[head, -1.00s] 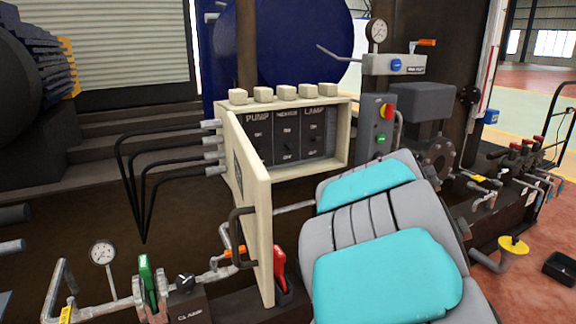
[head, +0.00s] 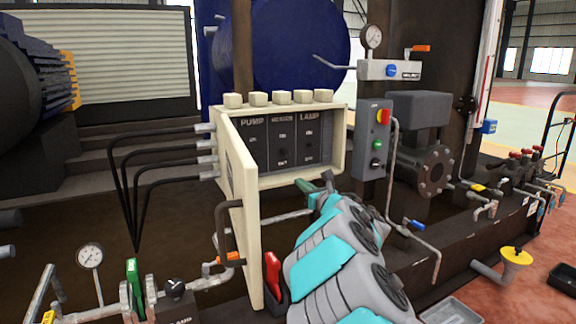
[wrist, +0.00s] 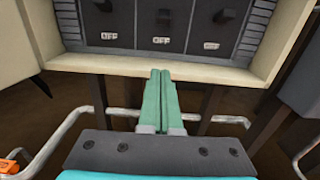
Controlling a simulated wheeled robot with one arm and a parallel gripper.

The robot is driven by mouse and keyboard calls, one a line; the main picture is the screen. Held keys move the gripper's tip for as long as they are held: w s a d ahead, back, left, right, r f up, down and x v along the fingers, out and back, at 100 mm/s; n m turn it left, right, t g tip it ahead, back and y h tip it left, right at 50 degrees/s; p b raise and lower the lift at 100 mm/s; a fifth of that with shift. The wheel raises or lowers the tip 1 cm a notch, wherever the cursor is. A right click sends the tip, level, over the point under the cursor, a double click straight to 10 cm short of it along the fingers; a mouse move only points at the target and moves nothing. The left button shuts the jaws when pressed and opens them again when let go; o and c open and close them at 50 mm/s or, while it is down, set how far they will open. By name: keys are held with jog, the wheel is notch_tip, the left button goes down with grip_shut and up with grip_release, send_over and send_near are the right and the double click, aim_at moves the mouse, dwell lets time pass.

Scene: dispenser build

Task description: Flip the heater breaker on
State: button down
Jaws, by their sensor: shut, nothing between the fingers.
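The breaker box (head: 340,150) stands open with PUMP, HEATER and LAMP breakers side by side. The heater breaker (head: 282,146) is the middle one. In the wrist view its dark toggle (wrist: 165,15) sits just above its OFF label; the upper part is cut off. My gripper (head: 314,184) is below the front of the box, to the right of the open door. In the wrist view the green fingers (wrist: 160,72) are together and empty. Their tips overlap the box's lower lip, roughly in line with the heater column, apart from the toggle.
The box's open door (head: 243,200) stands to the left of my arm. A grey control box (head: 373,140) with buttons is on the right. Pipes run below the breaker box.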

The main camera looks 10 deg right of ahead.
aim_at(282, 169)
jog(key=x, duration=0.9)
jog(key=shift+w+a+p, duration=0.15)
jog(key=shift+w+p, duration=0.2)
jog(key=shift+p, duration=0.05)
jog(key=shift+s+r, duration=0.2)
jog(key=shift+r, duration=0.8)
jog(key=shift+s+d+r+p, duration=0.15)
jog(key=shift+r+p, duration=0.1)
jog(key=shift+r, duration=0.15)
jog(key=shift+s+d+r+p, duration=0.1)
jog(key=shift+s+r+p, duration=0.1)
jog(key=shift+r, duration=0.25)
jog(key=shift+r+p, duration=0.3)
jog(key=shift+p, duration=0.55)
jog(key=shift+s+r+g+p, duration=0.1)
jog(key=shift+s+g+p, duration=0.1)
jog(key=shift+g+p, duration=1)
